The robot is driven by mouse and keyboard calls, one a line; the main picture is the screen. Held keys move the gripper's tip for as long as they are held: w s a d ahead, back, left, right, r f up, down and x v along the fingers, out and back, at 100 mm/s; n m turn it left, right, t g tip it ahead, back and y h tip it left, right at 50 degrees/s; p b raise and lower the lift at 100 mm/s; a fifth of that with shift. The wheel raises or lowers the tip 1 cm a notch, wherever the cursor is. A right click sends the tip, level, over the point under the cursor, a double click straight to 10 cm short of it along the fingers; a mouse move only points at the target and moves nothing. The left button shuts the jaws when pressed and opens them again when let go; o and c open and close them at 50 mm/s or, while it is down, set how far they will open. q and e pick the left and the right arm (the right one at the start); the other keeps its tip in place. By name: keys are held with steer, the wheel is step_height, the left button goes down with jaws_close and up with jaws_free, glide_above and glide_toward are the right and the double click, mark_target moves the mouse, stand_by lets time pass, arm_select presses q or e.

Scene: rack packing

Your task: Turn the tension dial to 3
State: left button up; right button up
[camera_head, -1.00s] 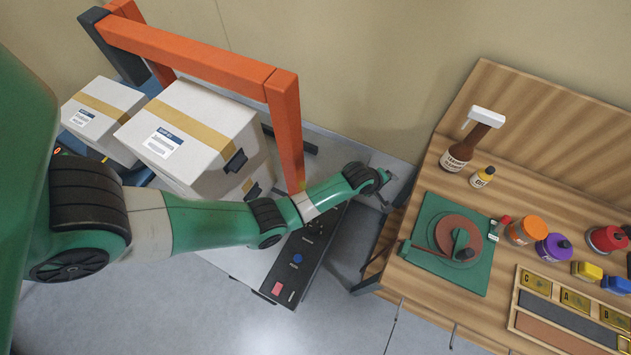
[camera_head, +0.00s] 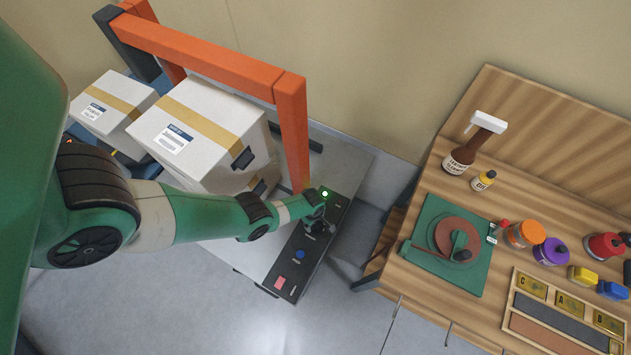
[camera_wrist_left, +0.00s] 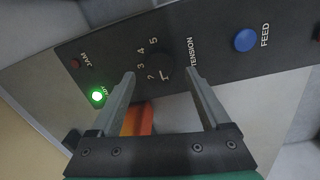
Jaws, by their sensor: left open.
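The tension dial (camera_wrist_left: 158,66) is a dark round knob on the black control panel in the left wrist view, with the word TENSION beside it and numbers including 2, 3, 4 and 5 around it. I cannot clearly tell which number its pointer faces. My left gripper (camera_wrist_left: 161,75) is open, with one finger on either side of the dial; whether they touch it is unclear. In the head view, my left gripper (camera_head: 322,222) is over the black panel (camera_head: 268,279), hiding the dial. My right gripper is in neither view.
A lit green light (camera_wrist_left: 97,95), a red JAM light (camera_wrist_left: 75,63) and a blue FEED button (camera_wrist_left: 245,40) share the panel. An orange frame (camera_head: 293,130) and white boxes (camera_head: 205,120) stand behind my arm. A wooden bench (camera_head: 400,285) is to the right.

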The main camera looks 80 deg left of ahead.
mark_target(316, 224)
arm_select(q)
step_height(316, 224, down, 3)
steer(key=shift+a+f+b, duration=0.1)
steer(key=shift+f+b, duration=0.1)
steer(key=shift+b, duration=0.7)
steer(key=shift+w, duration=0.1)
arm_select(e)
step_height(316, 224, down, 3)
arm_select(q)
jaws_close()
